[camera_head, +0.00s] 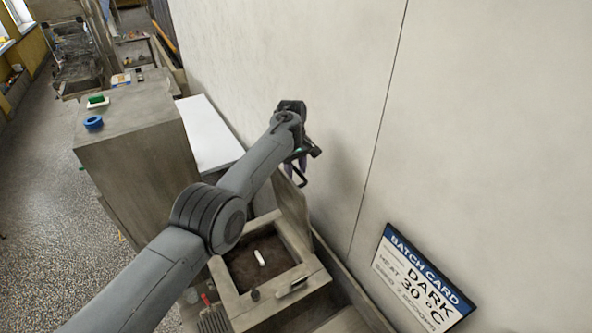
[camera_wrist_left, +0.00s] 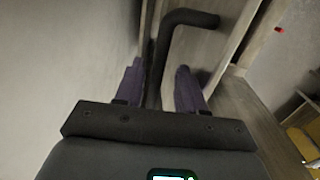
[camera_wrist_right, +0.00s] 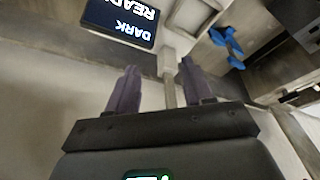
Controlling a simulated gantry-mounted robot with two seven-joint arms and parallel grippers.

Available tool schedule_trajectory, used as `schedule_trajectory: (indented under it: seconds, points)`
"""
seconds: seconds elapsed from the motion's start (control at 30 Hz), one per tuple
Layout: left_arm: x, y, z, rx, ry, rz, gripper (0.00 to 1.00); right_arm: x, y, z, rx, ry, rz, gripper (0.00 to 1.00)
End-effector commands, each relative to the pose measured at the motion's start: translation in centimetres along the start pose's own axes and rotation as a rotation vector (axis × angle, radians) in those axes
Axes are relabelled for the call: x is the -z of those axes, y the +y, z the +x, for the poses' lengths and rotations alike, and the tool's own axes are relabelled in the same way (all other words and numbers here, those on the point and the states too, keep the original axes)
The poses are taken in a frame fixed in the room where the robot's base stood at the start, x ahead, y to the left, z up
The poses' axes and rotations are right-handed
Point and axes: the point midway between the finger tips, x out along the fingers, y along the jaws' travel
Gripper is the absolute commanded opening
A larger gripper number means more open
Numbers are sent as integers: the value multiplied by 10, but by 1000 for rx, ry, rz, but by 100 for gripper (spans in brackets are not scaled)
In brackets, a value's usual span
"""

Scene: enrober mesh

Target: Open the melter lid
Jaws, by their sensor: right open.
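The melter (camera_head: 229,296) is a square box with dark brown contents in its well, seen in the head view. Its lid (camera_head: 291,205) stands raised, roughly upright, at the far side of the well. My left gripper (camera_head: 298,160) is above the lid by the wall. In the left wrist view a black bent handle (camera_wrist_left: 190,18) on a pale panel runs down between the fingers of my left gripper (camera_wrist_left: 160,68). The fingers are apart, with a gap on the right of the bar. My right gripper (camera_wrist_right: 160,66) is open and empty in the right wrist view and is outside the head view.
A white stick-shaped piece (camera_head: 260,257) lies in the well. A batch card (camera_head: 420,280) is on the right. A cabinet (camera_head: 135,150) bears a blue ring (camera_head: 93,123) and a green block (camera_head: 97,100). A dark screen (camera_wrist_right: 122,20) and a blue object (camera_wrist_right: 227,45) show in the right wrist view.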

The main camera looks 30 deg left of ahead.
Motion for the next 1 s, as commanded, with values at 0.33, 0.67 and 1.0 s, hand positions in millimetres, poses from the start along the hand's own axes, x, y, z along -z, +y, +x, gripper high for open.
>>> schedule_trajectory:
  seconds: [0.33, 0.67, 1.0]
  points:
    - [0, 1, -50, -4, 4, 0, 39, -3, -2, 12, 4, 2, 6, 51]
    - [0, 1, -96, -2, 1, -1, 39, -4, -3, 16, 7, 3, 9, 51]
    - [-1, 0, -104, 0, 0, 0, 39, -4, -2, 16, 6, 3, 8, 51]
